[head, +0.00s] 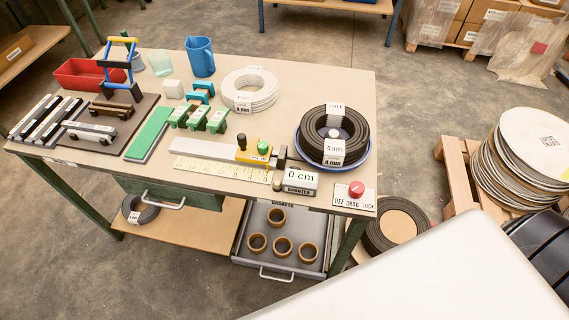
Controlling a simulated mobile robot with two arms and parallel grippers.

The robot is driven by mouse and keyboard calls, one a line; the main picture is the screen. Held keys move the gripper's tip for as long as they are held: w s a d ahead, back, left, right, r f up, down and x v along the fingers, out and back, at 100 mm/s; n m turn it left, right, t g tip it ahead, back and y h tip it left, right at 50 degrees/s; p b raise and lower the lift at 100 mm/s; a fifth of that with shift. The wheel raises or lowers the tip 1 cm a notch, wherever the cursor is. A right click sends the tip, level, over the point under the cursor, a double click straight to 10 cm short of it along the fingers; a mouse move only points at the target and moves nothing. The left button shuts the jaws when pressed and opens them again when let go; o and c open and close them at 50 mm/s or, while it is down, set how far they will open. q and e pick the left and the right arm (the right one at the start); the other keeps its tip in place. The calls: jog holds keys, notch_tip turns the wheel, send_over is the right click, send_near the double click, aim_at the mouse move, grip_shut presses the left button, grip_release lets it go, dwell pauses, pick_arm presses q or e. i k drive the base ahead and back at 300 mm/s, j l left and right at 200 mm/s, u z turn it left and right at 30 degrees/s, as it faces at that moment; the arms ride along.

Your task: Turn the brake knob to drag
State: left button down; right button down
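The brake knob (356,189) is red and round. It sits on a light plate (353,202) lettered OFF, DRAG, LOCK at the right front corner of the workbench. A small light mark shows on the knob, but it is too small to tell which setting it points at. The black coil (309,141) labelled 4 mm sits on a blue-rimmed reel just behind the knob. A counter (300,180) reading 0 cm stands left of the knob. Neither of my grippers is in view.
A measuring strip (222,172) and yellow block (258,151) lie left of the counter. A white coil (250,90), blue jug (200,57) and red bin (88,74) stand farther back. An open drawer (278,264) holds several brown rings. A pale surface (430,275) fills the lower right.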

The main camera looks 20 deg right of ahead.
aim_at(357, 190)
jog(key=l+z, duration=0.1)
jog(key=z, duration=0.3)
jog(key=l+z, duration=0.1)
jog(key=z, duration=0.25)
jog(key=k+l+z, duration=0.1)
jog(key=z, duration=0.3)
